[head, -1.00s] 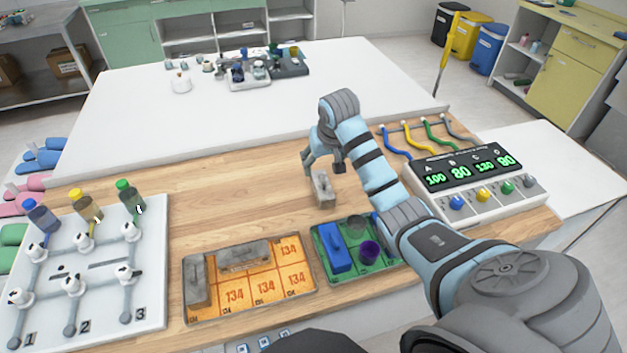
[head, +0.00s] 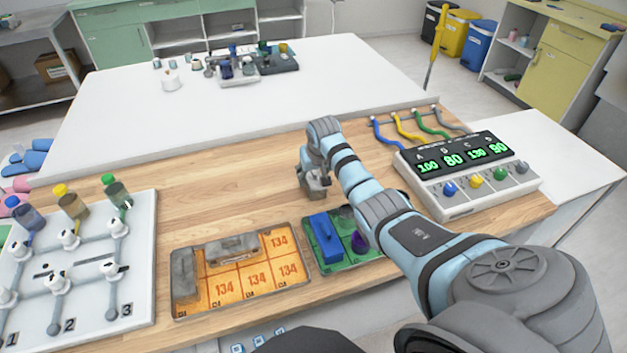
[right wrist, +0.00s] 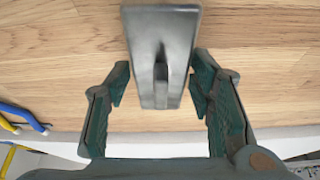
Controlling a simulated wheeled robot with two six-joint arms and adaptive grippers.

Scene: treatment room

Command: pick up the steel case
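The steel case (right wrist: 160,35) is a small grey metal block on the bare wooden tabletop. In the head view the steel case (head: 320,185) is partly hidden by my right gripper (head: 312,177), which is down at it. In the right wrist view my right gripper (right wrist: 160,78) is open. Its fingers stand on either side of the near end of the case, with a gap showing on both sides. My left gripper is not in view.
An orange tray (head: 235,293) with grey blocks and a green tray (head: 345,262) with a blue block lie in front. A display unit (head: 490,198) stands right, a white valve board (head: 90,290) left. The wood behind the trays is mostly clear.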

